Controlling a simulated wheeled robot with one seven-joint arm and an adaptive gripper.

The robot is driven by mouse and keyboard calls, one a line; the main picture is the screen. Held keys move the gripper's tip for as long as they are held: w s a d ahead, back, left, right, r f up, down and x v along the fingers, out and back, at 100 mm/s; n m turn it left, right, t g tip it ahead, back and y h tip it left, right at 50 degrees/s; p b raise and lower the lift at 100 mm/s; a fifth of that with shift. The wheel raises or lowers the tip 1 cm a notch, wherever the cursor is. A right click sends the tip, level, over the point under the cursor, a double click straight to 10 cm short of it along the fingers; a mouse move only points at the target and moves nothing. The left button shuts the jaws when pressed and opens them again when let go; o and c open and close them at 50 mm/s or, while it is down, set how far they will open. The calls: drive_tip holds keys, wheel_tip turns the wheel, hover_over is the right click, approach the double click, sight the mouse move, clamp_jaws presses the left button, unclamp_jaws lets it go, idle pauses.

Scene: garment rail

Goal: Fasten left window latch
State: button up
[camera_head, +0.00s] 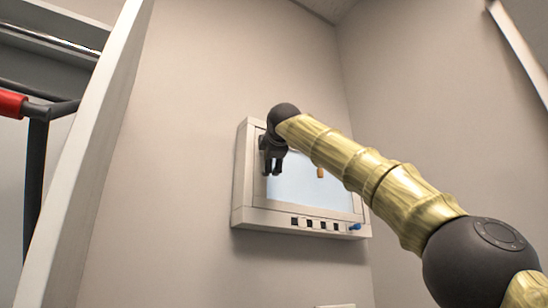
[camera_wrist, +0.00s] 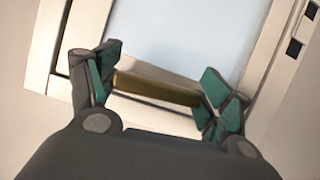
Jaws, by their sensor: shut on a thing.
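A small white-framed window (camera_head: 240,195) with a pale blue pane is on the wall in the head view. My gripper (camera_head: 272,168) is at the left side of its frame and covers the left latch there. In the wrist view, my gripper (camera_wrist: 163,88) has its green-padded fingers at the two ends of a brass-brown bar, the left latch (camera_wrist: 150,87). The fingers are shut on it, and it lies across the lower edge of the pane in that view. A tan right latch (camera_head: 320,172) shows on the right part of the window.
A row of dark squares (camera_head: 310,224) and a blue knob (camera_head: 355,227) are on the window's lower ledge. A white upright panel (camera_head: 95,150) and a rail with a red-ended hanger (camera_head: 12,104) stand at the left. The wall around the window is bare.

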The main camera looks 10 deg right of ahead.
drive_tip(key=shift+a+m, duration=0.25)
drive_tip(key=shift+m, duration=0.15)
drive_tip(key=shift+r, duration=0.1)
drive_tip(key=o, duration=1.2)
drive_tip(key=shift+o, duration=1.2)
drive_tip(key=shift+w+a, duration=0.2)
drive_tip(key=shift+w, duration=0.1)
drive_tip(key=shift+s+d, duration=0.2)
drive_tip(key=shift+d, duration=0.05)
drive_tip(key=shift+s+a, duration=0.15)
drive_tip(key=shift+s, duration=0.25)
drive_tip(key=s, duration=1.1)
drive_tip(key=shift+s, duration=0.1)
